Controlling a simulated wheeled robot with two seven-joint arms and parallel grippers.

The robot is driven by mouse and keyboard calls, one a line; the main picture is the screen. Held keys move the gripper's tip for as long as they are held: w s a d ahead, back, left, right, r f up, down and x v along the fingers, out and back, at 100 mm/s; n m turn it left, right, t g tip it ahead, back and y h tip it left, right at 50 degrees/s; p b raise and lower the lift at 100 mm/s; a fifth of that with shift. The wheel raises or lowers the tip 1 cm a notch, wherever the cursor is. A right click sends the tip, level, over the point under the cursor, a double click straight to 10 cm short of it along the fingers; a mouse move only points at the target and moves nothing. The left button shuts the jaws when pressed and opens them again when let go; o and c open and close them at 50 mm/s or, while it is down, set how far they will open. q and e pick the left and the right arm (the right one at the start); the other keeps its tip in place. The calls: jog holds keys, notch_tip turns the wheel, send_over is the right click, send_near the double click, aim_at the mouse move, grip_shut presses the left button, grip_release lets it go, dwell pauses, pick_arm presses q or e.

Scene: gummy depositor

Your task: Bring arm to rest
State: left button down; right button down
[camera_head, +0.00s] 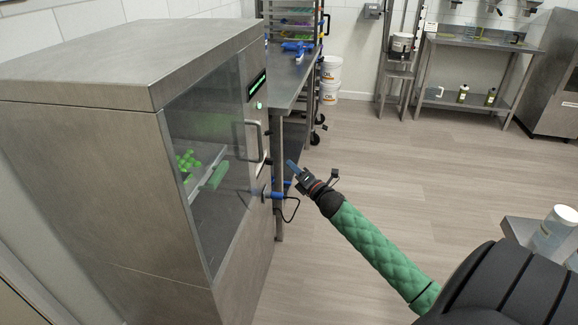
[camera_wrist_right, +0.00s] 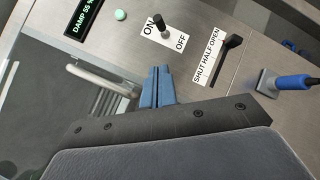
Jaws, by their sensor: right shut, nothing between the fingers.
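My right arm comes in from the lower right in the head view, in a green quilted sleeve. My right gripper (camera_head: 291,166) is shut and empty, its blue fingers together close to the right edge of the steel cabinet (camera_head: 200,55). In the right wrist view the shut blue fingers (camera_wrist_right: 157,72) point at the cabinet's control panel, just below the ON/OFF switch (camera_wrist_right: 163,25). I cannot tell whether they touch the panel. My left gripper is not in view.
The cabinet has a glass door with a handle (camera_head: 254,142), a display (camera_wrist_right: 88,14), a SHUT/HALF/OPEN lever (camera_wrist_right: 232,42) and a blue-handled fitting (camera_wrist_right: 290,82). Green pieces (camera_head: 187,161) show behind the glass. A steel table (camera_head: 288,80) stands behind. The middle floor is clear.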

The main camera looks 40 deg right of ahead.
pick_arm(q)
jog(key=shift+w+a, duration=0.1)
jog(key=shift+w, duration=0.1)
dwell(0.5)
